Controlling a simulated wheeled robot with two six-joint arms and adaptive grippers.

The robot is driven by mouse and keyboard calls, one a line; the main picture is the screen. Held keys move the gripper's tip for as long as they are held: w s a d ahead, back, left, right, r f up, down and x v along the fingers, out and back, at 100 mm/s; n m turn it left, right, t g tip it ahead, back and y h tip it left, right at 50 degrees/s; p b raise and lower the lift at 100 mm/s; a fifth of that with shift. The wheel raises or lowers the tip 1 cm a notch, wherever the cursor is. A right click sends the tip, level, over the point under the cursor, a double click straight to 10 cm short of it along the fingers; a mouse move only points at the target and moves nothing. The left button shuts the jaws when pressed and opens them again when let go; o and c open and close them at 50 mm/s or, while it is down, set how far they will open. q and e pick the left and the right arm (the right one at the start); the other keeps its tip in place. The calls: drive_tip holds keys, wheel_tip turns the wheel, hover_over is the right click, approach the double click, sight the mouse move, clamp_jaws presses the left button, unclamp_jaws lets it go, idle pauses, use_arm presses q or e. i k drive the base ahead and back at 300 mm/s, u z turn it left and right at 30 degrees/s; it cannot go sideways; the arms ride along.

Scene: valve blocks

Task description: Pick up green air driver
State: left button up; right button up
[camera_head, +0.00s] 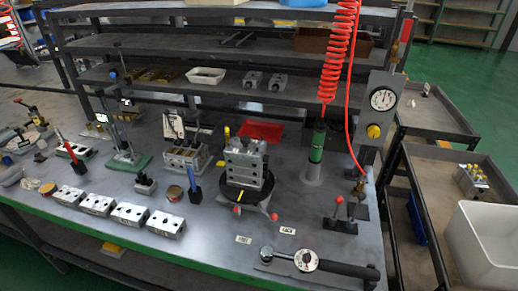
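The green air driver (317,147) stands upright in a grey cylindrical holder (312,174) toward the right of the workbench. A red coiled hose (340,55) hangs down from above to its top. The driver's lower end is hidden inside the holder. Neither of my grippers shows in the head view.
A metal valve block (245,163) sits on a black round turntable left of the driver. A pressure gauge panel (378,103) stands to the right, with red-knobbed levers (340,222) in front. A torque wrench (315,263) lies near the front edge. Several valve blocks (128,215) line the left.

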sight(315, 158)
drive_tip(key=z, duration=0.05)
drive_tip(key=k, duration=0.5)
drive_tip(key=u, duration=2.05)
drive_tip(key=i, duration=1.4)
drive_tip(key=z, duration=2.15)
